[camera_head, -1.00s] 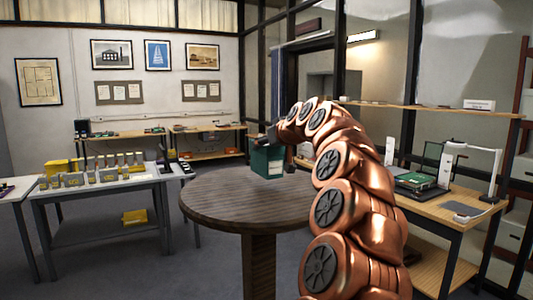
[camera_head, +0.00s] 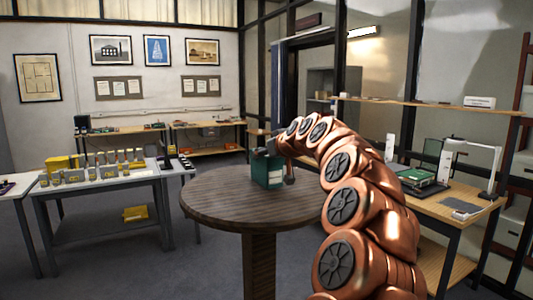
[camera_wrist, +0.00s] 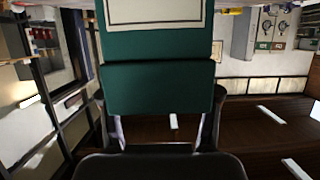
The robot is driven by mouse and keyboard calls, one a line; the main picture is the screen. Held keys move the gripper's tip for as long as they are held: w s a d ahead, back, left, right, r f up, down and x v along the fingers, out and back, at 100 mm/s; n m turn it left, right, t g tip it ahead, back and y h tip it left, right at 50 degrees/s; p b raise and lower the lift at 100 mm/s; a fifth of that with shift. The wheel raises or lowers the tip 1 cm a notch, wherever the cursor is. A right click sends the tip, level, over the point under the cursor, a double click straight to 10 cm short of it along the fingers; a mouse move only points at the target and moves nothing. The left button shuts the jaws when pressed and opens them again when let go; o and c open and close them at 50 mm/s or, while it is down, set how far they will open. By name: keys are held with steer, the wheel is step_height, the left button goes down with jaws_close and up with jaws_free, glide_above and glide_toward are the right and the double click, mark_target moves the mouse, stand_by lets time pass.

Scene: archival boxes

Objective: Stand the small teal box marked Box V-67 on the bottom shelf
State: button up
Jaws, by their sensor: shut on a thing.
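A small teal box (camera_head: 266,172) is upright in my gripper (camera_head: 281,163), at the far part of the round wooden table top. I cannot tell whether its base touches the wood. In the wrist view the teal box (camera_wrist: 158,88) fills the middle between the two dark fingers of my gripper (camera_wrist: 162,120). A pale label shows on it at the top edge, with no readable writing. Which shelf is meant is not clear. Low shelves show under the right workbench (camera_head: 455,268) and under the grey table (camera_head: 100,228).
The round table (camera_head: 225,205) is otherwise bare. The grey table at left carries yellow and grey items (camera_head: 105,170). The right workbench holds a green-and-black stack (camera_head: 420,178) and a white lamp (camera_head: 492,165). A shelving rack (camera_head: 520,165) stands at the far right. Floor shows between the tables.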

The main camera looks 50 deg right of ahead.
steer(key=shift+f, duration=0.15)
steer(key=o, duration=1.4)
steer(key=shift+o, duration=0.2)
